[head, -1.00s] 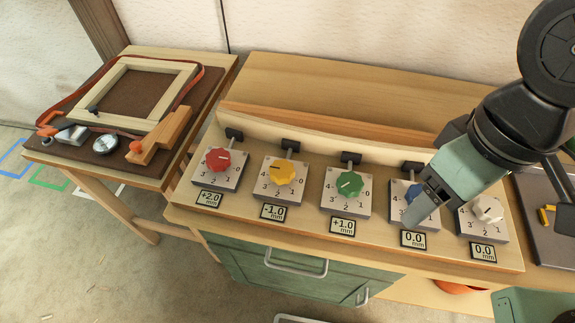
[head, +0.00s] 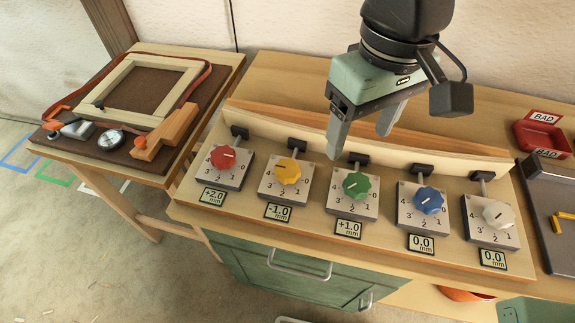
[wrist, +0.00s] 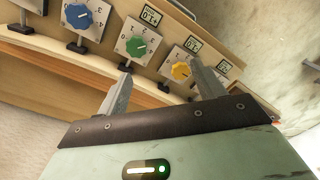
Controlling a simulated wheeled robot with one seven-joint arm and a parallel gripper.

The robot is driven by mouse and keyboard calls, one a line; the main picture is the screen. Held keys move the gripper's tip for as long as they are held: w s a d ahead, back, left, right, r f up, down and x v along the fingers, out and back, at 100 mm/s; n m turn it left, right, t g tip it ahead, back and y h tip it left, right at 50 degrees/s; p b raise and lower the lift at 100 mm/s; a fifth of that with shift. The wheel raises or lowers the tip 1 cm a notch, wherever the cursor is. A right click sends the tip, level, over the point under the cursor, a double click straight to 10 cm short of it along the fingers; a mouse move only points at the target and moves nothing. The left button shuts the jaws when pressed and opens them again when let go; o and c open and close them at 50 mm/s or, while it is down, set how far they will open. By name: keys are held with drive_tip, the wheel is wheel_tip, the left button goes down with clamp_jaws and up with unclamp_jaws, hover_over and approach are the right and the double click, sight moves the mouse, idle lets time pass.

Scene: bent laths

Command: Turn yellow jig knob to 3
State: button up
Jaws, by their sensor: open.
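The yellow knob (head: 287,171) sits on its grey dial plate, second from the left in the jig row. The plate carries numbers 0 to 4, and its label (head: 279,212) reads -1.0 mm. The knob's exact setting is too small to read surely. My gripper (head: 360,141) is open and empty, above and behind the row, to the right of the yellow knob and near the green knob (head: 356,186). In the wrist view the yellow knob (wrist: 181,71) shows beside one fingertip, and the green knob (wrist: 137,46) lies between the fingers' directions.
A red knob (head: 223,157) is left of the yellow one; blue (head: 429,200) and white (head: 497,214) knobs are at right. Dark clamps stand behind the dials along a curved lath (head: 440,153). A red tray (head: 543,138) marked BAD is at far right. A side table holds a frame (head: 120,112).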

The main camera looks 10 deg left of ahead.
approach(288, 168)
drive_tip(key=shift+h, duration=0.3)
drive_tip(key=f, duration=0.3)
drive_tip(key=f+p, duration=0.1)
drive_tip(key=f, duration=0.5)
drive_tip(key=shift+s+a, duration=0.2)
drive_tip(key=shift+a, duration=0.05)
drive_tip(key=c, duration=1)
